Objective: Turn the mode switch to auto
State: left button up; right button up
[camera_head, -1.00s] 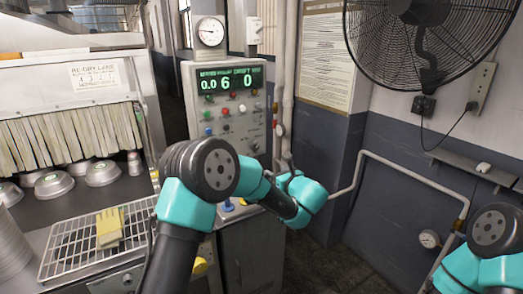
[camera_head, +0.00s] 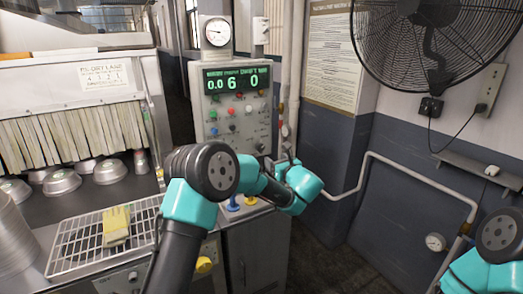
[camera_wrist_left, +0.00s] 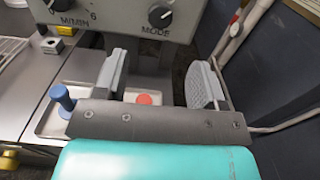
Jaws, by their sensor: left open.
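The mode switch (camera_wrist_left: 161,15) is a dark round knob on the grey control panel (camera_wrist_left: 110,22), with the word MODE below it, at the top of the left wrist view. Its position labels are cut off or too small to read. My left gripper (camera_wrist_left: 158,75) is open and empty. Its two grey fingers stand apart, below the mode switch in the picture, and do not touch it. In the head view my left arm reaches to the lower right of the panel, which has a green display (camera_head: 236,79). My right gripper is out of view.
Another knob (camera_wrist_left: 60,6) marked M/MIN sits left on the panel. Below are a blue peg (camera_wrist_left: 62,98) and a red-orange button (camera_wrist_left: 144,98). Pipes (camera_wrist_left: 243,30) run just right of the panel. A wire rack (camera_head: 80,240) with a yellow cloth (camera_head: 116,226) lies at left.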

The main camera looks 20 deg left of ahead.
aim_at(261, 149)
pick_arm(q)
jog(key=x, duration=1.1)
jog(key=shift+w+a, duration=0.2)
jog(key=shift+w, duration=0.05)
jog(key=c, duration=0.9)
